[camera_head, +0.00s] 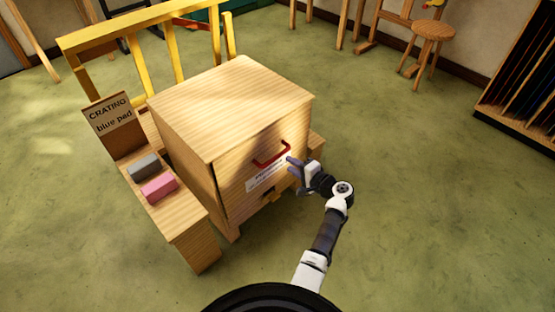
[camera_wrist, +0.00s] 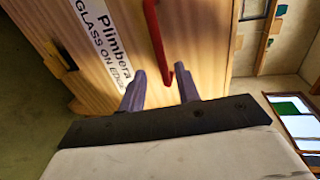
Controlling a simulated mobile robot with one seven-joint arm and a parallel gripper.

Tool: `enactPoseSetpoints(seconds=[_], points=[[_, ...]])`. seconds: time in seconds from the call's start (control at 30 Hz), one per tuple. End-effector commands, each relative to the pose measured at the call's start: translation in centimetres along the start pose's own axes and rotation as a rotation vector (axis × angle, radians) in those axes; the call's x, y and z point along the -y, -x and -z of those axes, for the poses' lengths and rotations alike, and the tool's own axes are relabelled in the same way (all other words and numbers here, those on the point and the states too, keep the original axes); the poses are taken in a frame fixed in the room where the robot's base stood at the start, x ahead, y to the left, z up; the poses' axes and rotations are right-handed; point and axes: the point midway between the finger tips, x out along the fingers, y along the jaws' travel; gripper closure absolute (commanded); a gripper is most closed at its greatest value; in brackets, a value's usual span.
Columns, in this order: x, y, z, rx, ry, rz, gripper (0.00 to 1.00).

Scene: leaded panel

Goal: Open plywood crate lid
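The plywood crate (camera_head: 225,110) is a pale wooden box on a wooden stand, and it looks closed. A red bar handle (camera_head: 270,153) is on its front face, above a white label (camera_head: 266,174). In the wrist view the red handle (camera_wrist: 160,45) runs down to the fingers, and the label (camera_wrist: 103,38) reads "Plimbera GLASS ON EDGE". My gripper (camera_head: 292,162) is at the right end of the handle. In the wrist view my gripper (camera_wrist: 159,78) has its two fingers apart, with the handle's end between or just in front of the tips; contact is unclear.
A bench (camera_head: 190,222) left of the crate holds a grey block (camera_head: 144,166) and a pink block (camera_head: 159,188). A "CRATING blue pad" sign (camera_head: 109,115) stands there. A yellow rail (camera_head: 140,45) is behind the crate. Green floor to the right is clear; a stool (camera_head: 432,35) stands farther back.

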Motion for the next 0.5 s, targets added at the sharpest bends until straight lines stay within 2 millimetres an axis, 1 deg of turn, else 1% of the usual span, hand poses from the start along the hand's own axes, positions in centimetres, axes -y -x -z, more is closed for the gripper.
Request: enactPoseSetpoints(seconds=[0.03, 0.2, 0.33, 0.5], points=[[-0.3, -1.4, 0.0, 0.003, 0.002, 0.001, 0.68], [-0.3, -4.8, 0.0, 0.002, 0.002, 0.001, 0.68], [-0.2, -6.7, 0.0, 0.001, 0.003, 0.001, 0.68], [0.0, -7.9, 0.0, 0.0, 0.002, 0.0, 0.68]])
